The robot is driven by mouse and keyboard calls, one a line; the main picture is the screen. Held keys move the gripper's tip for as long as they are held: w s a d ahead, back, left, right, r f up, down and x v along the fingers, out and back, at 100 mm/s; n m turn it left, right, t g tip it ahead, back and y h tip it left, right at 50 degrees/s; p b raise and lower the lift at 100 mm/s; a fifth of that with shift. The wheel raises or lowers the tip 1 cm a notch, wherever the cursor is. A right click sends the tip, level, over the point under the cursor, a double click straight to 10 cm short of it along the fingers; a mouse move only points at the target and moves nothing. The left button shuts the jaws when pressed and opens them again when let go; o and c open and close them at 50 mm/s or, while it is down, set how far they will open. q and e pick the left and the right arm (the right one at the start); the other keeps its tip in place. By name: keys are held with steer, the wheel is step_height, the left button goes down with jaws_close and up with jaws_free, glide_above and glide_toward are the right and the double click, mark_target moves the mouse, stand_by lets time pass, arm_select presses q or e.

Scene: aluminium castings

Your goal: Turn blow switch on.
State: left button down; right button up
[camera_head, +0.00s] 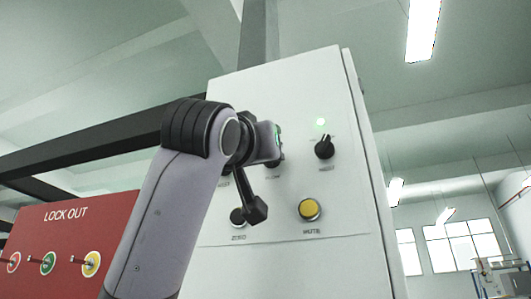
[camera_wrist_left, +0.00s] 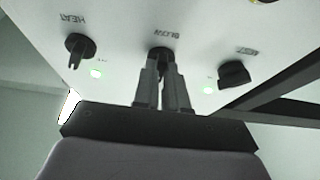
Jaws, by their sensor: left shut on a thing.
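The blow switch (camera_wrist_left: 160,53) is a dark knob under the upside-down BLOW label in the left wrist view. My left gripper (camera_wrist_left: 161,70) is shut on it, one finger on each side. In the head view, my left gripper (camera_head: 276,158) reaches the white control panel (camera_head: 300,90) from the left, and its wrist hides most of the switch. The fingers cover the panel area just beside the switch, so I cannot tell whether a lamp there is lit. The knob's turn angle is hard to read. My right gripper is not in view.
The HEAT knob (camera_head: 324,148) is right of the switch, with a lit green lamp (camera_head: 320,122) above. A yellow MUTE button (camera_head: 309,209) and dark ZERO button (camera_head: 238,216) lie below.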

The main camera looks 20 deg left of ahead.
arm_select(q)
steer(key=shift+a+r+m+g+h+p, duration=0.25)
steer(key=shift+m+h, duration=0.45)
steer(key=shift+m, duration=0.7)
steer(key=shift+d+f+m+g+h+p, duration=0.1)
steer(key=shift+f+m+h+p, duration=0.2)
steer(key=shift+m+h, duration=0.75)
steer(key=shift+a+r+m+g+h+p, duration=0.15)
steer(key=shift+m+h+p, duration=0.2)
steer(key=shift+m, duration=1.7)
steer(key=c, duration=1.2)
jaws_free()
